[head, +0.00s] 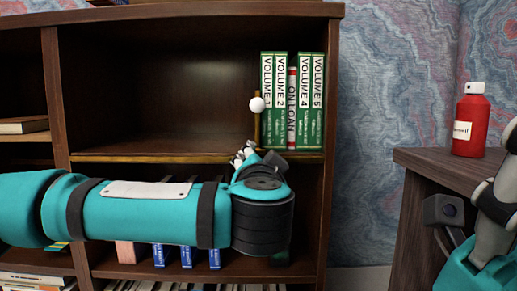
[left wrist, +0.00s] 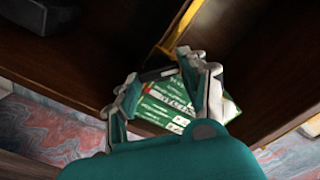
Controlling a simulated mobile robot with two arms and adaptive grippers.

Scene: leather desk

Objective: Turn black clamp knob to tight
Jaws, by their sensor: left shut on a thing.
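My left gripper (head: 243,153) is at the front edge of the shelf, just below the brass bookend (head: 257,120) with a white ball on top. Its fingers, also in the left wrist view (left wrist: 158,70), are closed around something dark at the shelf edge. This appears to be the black clamp knob, almost wholly hidden by the fingers; I cannot read its turn position. The brass rail (head: 190,157) runs along the shelf edge. The green volumes (head: 310,100) stand upright to the right of the bookend.
The shelf left of the bookend is empty. Blue-spined books (head: 186,256) stand on the lower shelf beneath my arm. A red bottle (head: 470,120) stands on the cabinet (head: 425,162) at the right.

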